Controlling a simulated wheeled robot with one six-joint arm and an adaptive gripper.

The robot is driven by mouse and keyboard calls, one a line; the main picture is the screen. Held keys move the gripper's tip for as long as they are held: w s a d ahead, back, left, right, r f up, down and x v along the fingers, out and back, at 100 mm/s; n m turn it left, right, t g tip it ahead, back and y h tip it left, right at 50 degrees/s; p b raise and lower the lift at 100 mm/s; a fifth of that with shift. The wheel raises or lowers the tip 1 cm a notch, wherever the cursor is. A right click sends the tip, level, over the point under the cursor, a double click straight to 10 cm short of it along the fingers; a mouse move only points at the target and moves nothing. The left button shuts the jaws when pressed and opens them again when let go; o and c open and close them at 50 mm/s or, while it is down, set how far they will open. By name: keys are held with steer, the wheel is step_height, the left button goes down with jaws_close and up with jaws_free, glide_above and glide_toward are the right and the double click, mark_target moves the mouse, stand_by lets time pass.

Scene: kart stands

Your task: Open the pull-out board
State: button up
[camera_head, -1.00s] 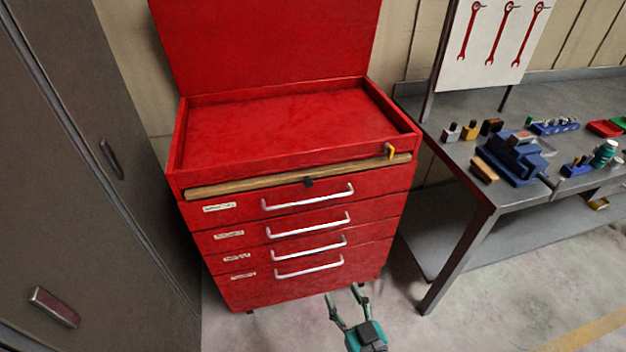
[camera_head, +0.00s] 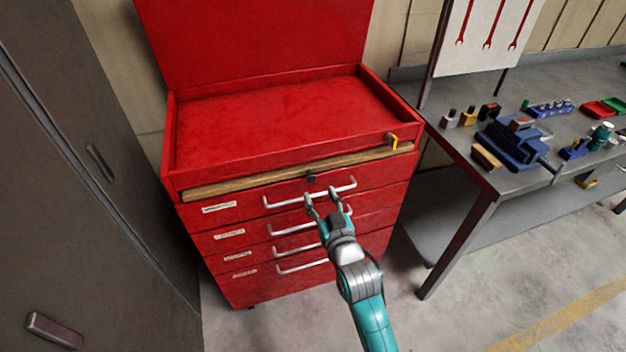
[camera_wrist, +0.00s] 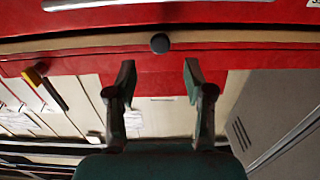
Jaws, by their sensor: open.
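The pull-out board (camera_head: 240,185) is a wooden strip with a dark round knob (camera_head: 310,177) at its middle. It lies along the front of the red tool chest, under the top tray and above the drawers. In the wrist view the board (camera_wrist: 235,37) runs across the top, with the knob (camera_wrist: 160,43) above the gap between my fingertips. My gripper (camera_head: 327,196) is open and empty. In the head view it appears just below the knob, over the upper drawer handles. Its fingers (camera_wrist: 159,75) do not enclose the knob. How far they stand from it I cannot tell.
The red tool chest (camera_head: 222,262) has several drawers with silver handles. A yellow-handled item (camera_head: 393,141) sits at the tray's right front corner. A grey cabinet (camera_head: 85,190) stands close on the left. A workbench (camera_head: 455,152) with a blue vise (camera_head: 515,143) stands on the right.

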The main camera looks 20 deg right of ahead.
mark_target(312, 179)
steer(key=w, duration=0.6)
steer(key=shift+w, duration=0.3)
jaws_close()
